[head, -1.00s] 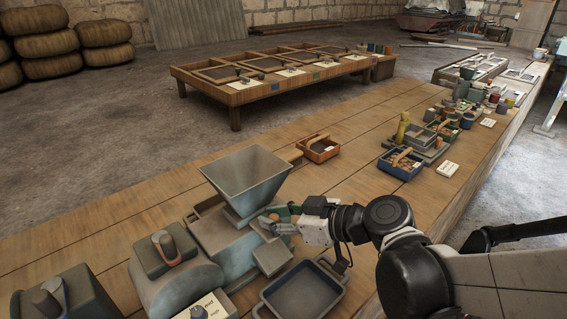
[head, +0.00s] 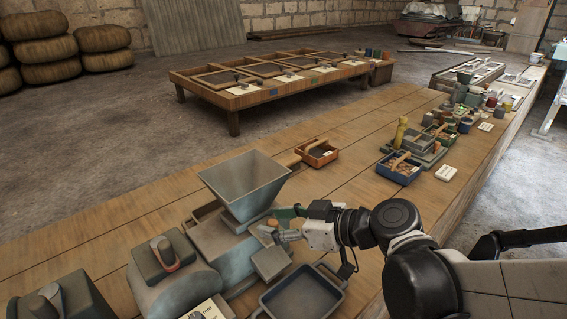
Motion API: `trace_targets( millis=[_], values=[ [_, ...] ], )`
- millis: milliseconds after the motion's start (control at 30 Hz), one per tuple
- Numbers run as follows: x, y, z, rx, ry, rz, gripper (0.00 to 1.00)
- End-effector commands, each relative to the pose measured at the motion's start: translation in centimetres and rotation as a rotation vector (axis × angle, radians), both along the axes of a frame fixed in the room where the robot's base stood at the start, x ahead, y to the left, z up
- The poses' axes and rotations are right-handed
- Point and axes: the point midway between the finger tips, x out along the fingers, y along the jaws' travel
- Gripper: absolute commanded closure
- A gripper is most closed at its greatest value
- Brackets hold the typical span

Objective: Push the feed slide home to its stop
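The feed machine is a grey-blue body (head: 213,243) with a square funnel hopper (head: 243,183) on top, at lower left of the head view. A green bar (head: 286,213), which may be the feed slide, shows beside the hopper's base on its right. A small orange-brown piece (head: 272,222) sits just below the hopper's right side. My gripper (head: 279,234) is right of the hopper's base, close to these parts, with its fingers pointing left. The fingers are small and partly overlap the machine, so contact and finger opening are unclear. The slide's stop cannot be made out.
A grey-blue tray (head: 303,294) stands below my gripper, and a square block (head: 271,262) juts from the machine beside it. An orange-rimmed box (head: 317,153) and a blue bin (head: 399,168) stand farther along the bench. Bare bench planks (head: 345,190) lie between them.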

Motion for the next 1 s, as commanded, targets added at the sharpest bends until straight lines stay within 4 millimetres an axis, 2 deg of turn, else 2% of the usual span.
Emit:
trace_targets(
  millis=[600,800,1000],
  values=[
    [-3.6,-7.1,3.3,0.001,0.0,-0.004,0.62],
    [-4.2,-8.3,3.9,0.0,0.0,-0.002,0.62],
    [-4.5,-8.6,4.0,0.0,0.0,0.0,0.62]
  ],
)
